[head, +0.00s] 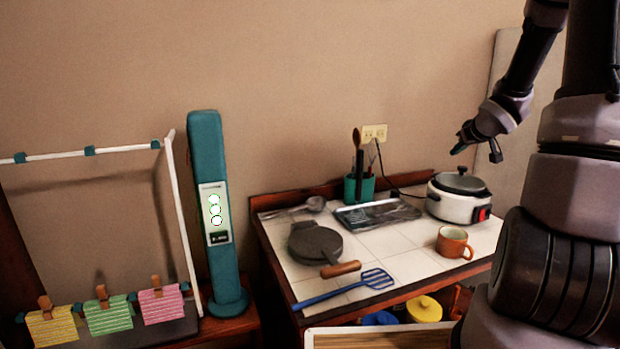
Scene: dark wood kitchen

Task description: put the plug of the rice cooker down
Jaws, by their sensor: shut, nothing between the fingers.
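The white rice cooker (455,207) with a dark lid and a red switch stands at the back right of the tiled counter. Its dark cord (391,182) runs left behind the tray and up towards the wall outlet (374,133). The plug is too small to make out, so I cannot tell whether it sits in the outlet. My gripper (477,152) is shut and empty, in the air above the rice cooker and right of the outlet. It appears apart from the cooker and the cord.
A teal utensil holder (358,188) stands below the outlet. A dark tray (377,214), a round iron pan (315,243), a blue slotted turner (345,288) and an orange mug (454,242) occupy the counter (400,258). A teal tower (209,200) stands left.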

